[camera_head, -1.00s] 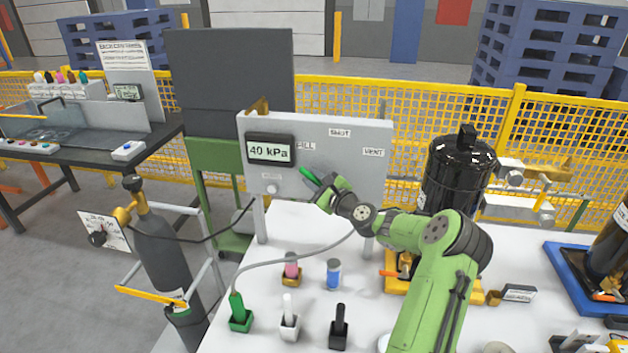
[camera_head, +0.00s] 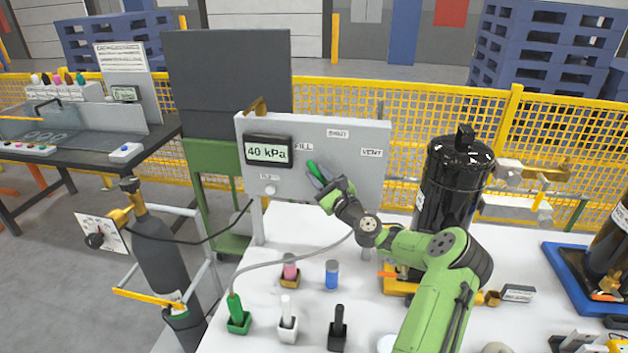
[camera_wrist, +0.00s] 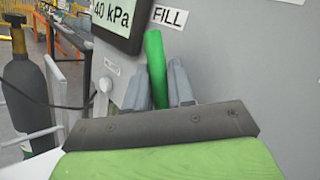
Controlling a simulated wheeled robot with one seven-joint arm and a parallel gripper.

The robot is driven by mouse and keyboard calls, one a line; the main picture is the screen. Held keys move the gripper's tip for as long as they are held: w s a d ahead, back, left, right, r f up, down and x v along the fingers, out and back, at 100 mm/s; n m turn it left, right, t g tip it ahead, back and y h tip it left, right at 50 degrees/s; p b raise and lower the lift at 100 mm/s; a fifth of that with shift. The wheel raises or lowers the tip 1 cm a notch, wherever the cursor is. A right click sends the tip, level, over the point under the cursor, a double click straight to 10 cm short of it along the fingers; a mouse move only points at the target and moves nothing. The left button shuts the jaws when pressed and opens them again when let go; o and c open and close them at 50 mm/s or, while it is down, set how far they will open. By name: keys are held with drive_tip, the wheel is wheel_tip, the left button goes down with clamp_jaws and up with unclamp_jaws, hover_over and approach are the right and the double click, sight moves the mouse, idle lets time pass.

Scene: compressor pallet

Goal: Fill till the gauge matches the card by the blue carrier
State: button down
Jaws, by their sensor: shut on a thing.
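My gripper (camera_head: 322,184) is shut on the green valve lever (camera_head: 313,169) on the front of the grey panel (camera_head: 350,160). In the wrist view the lever (camera_wrist: 156,68) stands between the fingers, its tip just below the FILL label (camera_wrist: 169,17). The gauge (camera_head: 267,151) on the panel reads 40 kPa. The SHUT label (camera_head: 338,134) is at the top and the VENT label (camera_head: 372,153) at the right. The blue carrier (camera_head: 560,262) is at the right edge with a dark vessel on it. Small cards near it are too small to read.
A black compressor (camera_head: 455,185) stands on a yellow carrier behind my arm. A hose runs across the white table to a green holder (camera_head: 238,322). White (camera_head: 288,327) and black (camera_head: 338,335) holders stand beside it. A gas cylinder (camera_head: 165,260) stands left.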

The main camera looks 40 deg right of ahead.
drive_tip(key=m, duration=0.1)
drive_tip(key=s+d+m+t+h, duration=0.1)
drive_tip(key=shift+s+r+m+t, duration=0.2)
drive_tip(key=shift+r+m+t, duration=0.1)
drive_tip(key=shift+m, duration=0.1)
drive_tip(key=shift+s+d+r+m+t+h+b, duration=0.1)
drive_tip(key=shift+s+d+m+t+h+b, duration=0.2)
drive_tip(key=shift+m+h, duration=0.45)
drive_tip(key=shift+s+d+r+m+t+h+b, duration=0.1)
drive_tip(key=shift+s+d+m+t+h+b, duration=0.2)
drive_tip(key=shift+m+h, duration=0.45)
drive_tip(key=shift+s+d+r+m+t+h+b, duration=0.15)
drive_tip(key=shift+s+m+h, duration=0.3)
drive_tip(key=shift+m, duration=0.55)
drive_tip(key=shift+w+h, duration=0.1)
drive_tip(key=shift+h, duration=0.15)
drive_tip(key=c, duration=1.3)
unclamp_jaws()
drive_tip(key=shift+c, duration=0.2)
drive_tip(key=v, duration=1.6)
drive_tip(key=shift+d, duration=0.1)
